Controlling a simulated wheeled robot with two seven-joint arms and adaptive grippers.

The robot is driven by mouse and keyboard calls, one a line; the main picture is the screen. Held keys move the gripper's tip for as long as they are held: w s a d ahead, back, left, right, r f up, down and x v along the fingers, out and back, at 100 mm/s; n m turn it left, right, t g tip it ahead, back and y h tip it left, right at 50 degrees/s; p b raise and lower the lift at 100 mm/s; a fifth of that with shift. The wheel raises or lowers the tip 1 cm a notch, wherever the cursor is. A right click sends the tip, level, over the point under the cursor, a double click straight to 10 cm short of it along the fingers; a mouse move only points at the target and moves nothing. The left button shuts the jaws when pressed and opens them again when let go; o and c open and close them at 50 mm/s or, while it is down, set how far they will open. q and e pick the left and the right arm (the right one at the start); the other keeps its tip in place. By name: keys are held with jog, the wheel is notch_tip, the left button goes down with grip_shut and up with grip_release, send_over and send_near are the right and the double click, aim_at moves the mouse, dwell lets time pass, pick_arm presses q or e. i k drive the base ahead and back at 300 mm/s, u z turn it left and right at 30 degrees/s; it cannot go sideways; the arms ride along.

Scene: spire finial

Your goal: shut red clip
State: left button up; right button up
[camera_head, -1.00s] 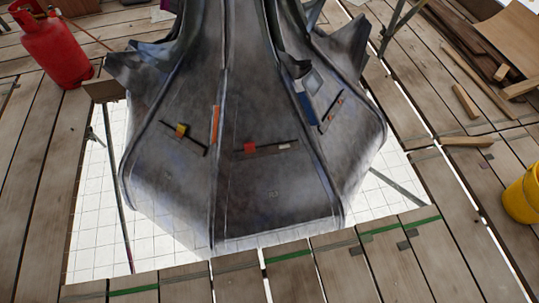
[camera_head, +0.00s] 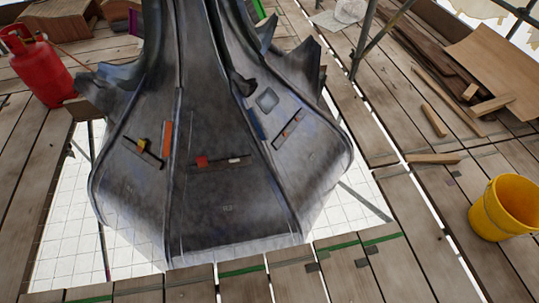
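The dark metal spire finial (camera_head: 225,215) stands in the middle of the head view, its flared base toward me. A small red clip (camera_head: 201,161) sits at the left end of a dark slot on the front panel, with a pale piece (camera_head: 235,160) near the slot's right end. A yellow clip (camera_head: 143,144) lies on a dark slot on the left panel, beside an orange strip (camera_head: 167,138). The right panel has a slot with small orange marks (camera_head: 288,130) and a blue strip (camera_head: 258,126). Whether the red clip is open or shut is too small to tell. Neither gripper shows.
The finial stands over a white gridded floor area (camera_head: 65,240) framed by wooden planks. A red gas cylinder (camera_head: 40,70) is at the left, a yellow bucket (camera_head: 505,208) at the right. Loose boards (camera_head: 440,85) lie at the back right. Green strips (camera_head: 355,245) cross the front planks.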

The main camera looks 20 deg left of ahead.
aim_at(201, 161)
jog(key=z, duration=0.45)
jog(key=i, duration=4.3)
jog(key=u, duration=4.65)
